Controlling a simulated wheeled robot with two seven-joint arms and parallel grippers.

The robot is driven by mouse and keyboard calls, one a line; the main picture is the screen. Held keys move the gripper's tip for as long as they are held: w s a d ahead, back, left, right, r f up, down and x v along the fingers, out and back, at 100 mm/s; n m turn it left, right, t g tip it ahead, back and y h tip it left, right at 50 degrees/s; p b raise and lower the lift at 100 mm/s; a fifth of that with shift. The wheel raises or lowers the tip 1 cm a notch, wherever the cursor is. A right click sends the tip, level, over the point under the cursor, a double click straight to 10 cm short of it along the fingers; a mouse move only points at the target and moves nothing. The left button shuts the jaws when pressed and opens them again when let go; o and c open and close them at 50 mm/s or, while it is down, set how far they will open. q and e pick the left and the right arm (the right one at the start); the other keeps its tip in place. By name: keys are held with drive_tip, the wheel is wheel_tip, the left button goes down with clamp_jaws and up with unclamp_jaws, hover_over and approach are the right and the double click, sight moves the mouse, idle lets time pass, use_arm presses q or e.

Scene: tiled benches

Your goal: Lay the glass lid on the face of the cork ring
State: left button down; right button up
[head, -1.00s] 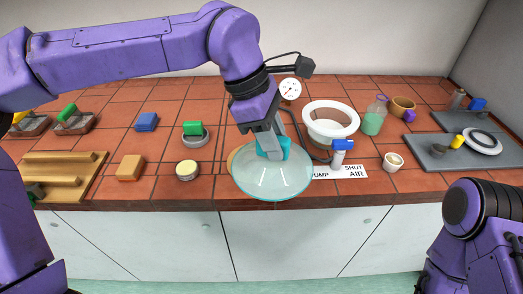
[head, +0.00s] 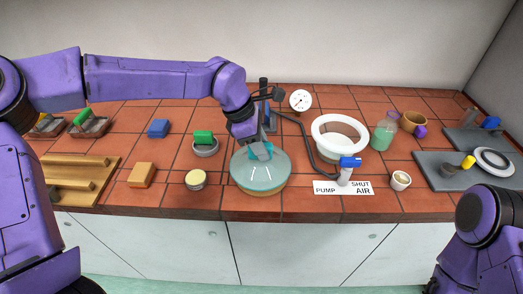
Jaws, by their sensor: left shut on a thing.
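The glass lid (head: 262,176) is a clear, teal-tinted disc with a teal knob. My left gripper (head: 257,146) is shut on this knob from above, and the lid looks about level. The tan cork ring (head: 262,192) lies on the bench directly under the lid; its front edge shows below the lid's rim and the rest is seen dimly through the glass or hidden. I cannot tell whether the lid touches the ring. My right gripper is out of view; only part of my right arm shows at lower right.
A white-rimmed bowl (head: 318,128) stands right of the lid, with a hose, a blue-handled valve (head: 349,163) and a PUMP/SHUT/AIR label (head: 325,187) nearby. A gauge (head: 300,100) stands behind. A cream-topped round tin (head: 196,179) and an orange block (head: 141,174) are at left.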

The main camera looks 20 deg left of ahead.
use_arm(q)
drive_tip(key=shift+f, duration=1.45)
drive_tip(key=shift+f, duration=0.15)
drive_tip(key=c, duration=0.8)
unclamp_jaws()
drive_tip(key=v, duration=1.2)
drive_tip(key=shift+b, duration=0.45)
drive_tip(key=shift+s, duration=0.1)
